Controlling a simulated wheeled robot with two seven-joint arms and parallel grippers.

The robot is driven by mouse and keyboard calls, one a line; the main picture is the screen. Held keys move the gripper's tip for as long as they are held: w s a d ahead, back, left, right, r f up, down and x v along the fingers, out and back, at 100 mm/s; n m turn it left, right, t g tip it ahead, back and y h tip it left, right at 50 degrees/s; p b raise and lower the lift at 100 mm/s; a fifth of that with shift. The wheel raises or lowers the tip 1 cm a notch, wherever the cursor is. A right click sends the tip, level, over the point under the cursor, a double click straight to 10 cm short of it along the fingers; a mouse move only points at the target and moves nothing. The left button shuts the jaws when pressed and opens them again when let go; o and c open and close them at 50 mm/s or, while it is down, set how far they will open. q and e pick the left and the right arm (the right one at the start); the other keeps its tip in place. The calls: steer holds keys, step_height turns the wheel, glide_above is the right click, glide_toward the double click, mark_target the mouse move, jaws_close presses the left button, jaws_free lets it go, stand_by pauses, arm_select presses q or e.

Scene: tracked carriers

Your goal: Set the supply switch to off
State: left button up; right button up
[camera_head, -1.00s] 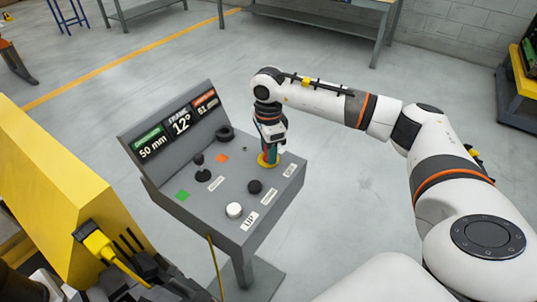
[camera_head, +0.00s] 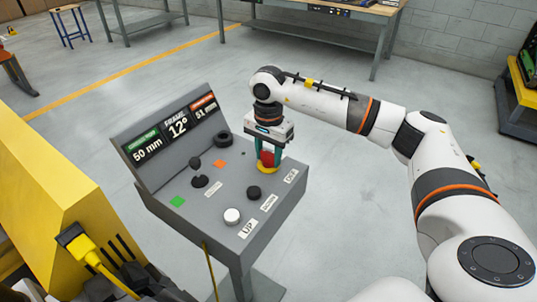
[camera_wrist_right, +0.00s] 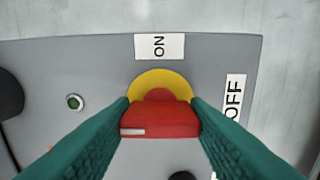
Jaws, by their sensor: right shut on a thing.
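The supply switch is a red knob (camera_head: 267,158) on a round yellow base (camera_head: 266,169), at the far right of the grey control panel. My right gripper (camera_head: 267,160) comes down over it from above, its green fingers on either side of the knob. In the wrist view the fingers are shut on the red knob (camera_wrist_right: 160,122). A pale stripe shows at the left of its near face. The ON label (camera_wrist_right: 159,46) is beyond the yellow base (camera_wrist_right: 159,79), and the OFF label (camera_wrist_right: 234,97) is to its right. My left gripper does not show.
A yellow housing (camera_head: 45,170) fills the left. Open floor lies beyond the panel.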

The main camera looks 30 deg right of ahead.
mark_target(268, 152)
steer(key=shift+r, duration=0.1)
stand_by(0.3)
steer(key=o, duration=1)
step_height(268, 152, up, 12)
steer(key=shift+b, duration=0.55)
